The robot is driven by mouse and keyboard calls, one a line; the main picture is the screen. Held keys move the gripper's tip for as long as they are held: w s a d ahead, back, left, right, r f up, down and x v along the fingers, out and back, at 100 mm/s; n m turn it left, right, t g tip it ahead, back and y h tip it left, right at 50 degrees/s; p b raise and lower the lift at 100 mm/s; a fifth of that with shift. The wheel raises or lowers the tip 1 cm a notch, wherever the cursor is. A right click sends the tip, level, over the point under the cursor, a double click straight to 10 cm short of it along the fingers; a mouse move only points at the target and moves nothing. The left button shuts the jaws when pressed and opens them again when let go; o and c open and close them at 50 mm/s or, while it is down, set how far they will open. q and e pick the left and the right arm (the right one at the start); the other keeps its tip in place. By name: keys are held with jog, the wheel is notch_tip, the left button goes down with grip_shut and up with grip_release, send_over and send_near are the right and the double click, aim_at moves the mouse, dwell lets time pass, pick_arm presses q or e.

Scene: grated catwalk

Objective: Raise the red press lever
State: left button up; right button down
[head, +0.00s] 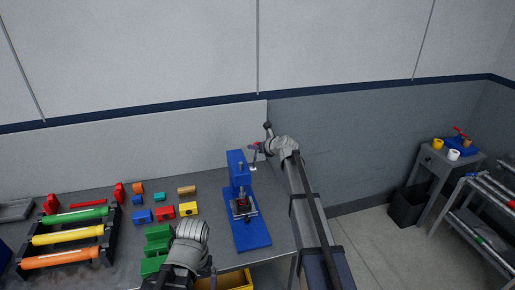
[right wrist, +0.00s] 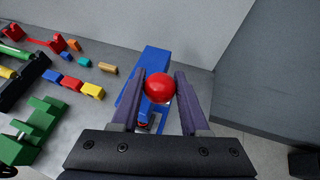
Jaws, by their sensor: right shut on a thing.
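The blue press (head: 236,165) stands on a blue base plate on the bench, with its lever rod (head: 254,157) at its upper right side. The lever's red ball knob (right wrist: 160,87) sits between the two fingers of my right gripper (right wrist: 161,90) in the right wrist view, and the fingers are shut on it. In the head view my right gripper (head: 260,147) is beside the top of the press and mostly covers the knob. The blue press body (right wrist: 150,62) also shows behind the knob. My left arm is low over the bench front; its fingers cannot be made out clearly.
A black rack (head: 108,247) holds coloured rollers at far left. A yellow bin (head: 236,281) is at the bench's front.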

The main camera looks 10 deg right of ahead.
jog(key=shift+w, duration=0.1)
jog(key=shift+c, duration=2.2)
grip_release()
jog(key=p+v, duration=0.3)
jog(key=v, duration=0.5)
jog(key=shift+p, duration=0.35)
jog(key=shift+w+f, duration=0.1)
jog(key=shift+w, duration=0.1)
